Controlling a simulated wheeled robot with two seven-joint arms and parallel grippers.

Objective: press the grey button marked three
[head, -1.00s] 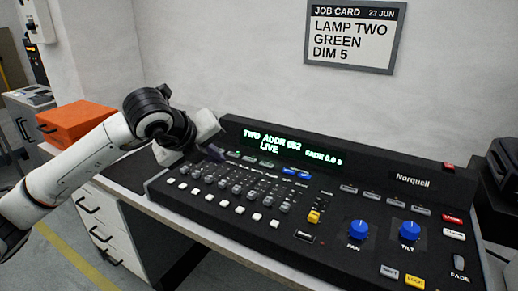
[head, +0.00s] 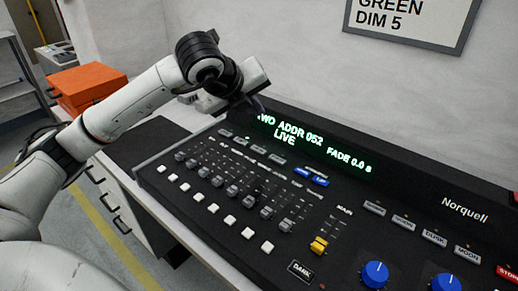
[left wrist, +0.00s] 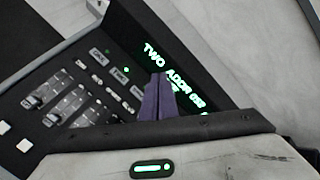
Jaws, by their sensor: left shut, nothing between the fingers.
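The console (head: 157,176) has a row of grey buttons below its green display (head: 312,143). The third button from the left (head: 259,150) appears to be the one marked three; its label is too small to read. A green light glows by the second button (head: 241,141). My left gripper (head: 257,106) is shut and empty, and appears above the display's left end, apart from the buttons. In the left wrist view its purple-grey fingers (left wrist: 157,98) cover part of the display (left wrist: 170,72). Grey buttons (left wrist: 120,73) show left of them. My right gripper is out of view.
The display reads TWO ADDR 052, LIVE, FADE 0.0 s. Blue buttons (head: 311,177) lie right of the grey row, and several faders (head: 232,190) lie in front. The wall with the job card (head: 410,15) is behind. An orange case (head: 90,88) is at left.

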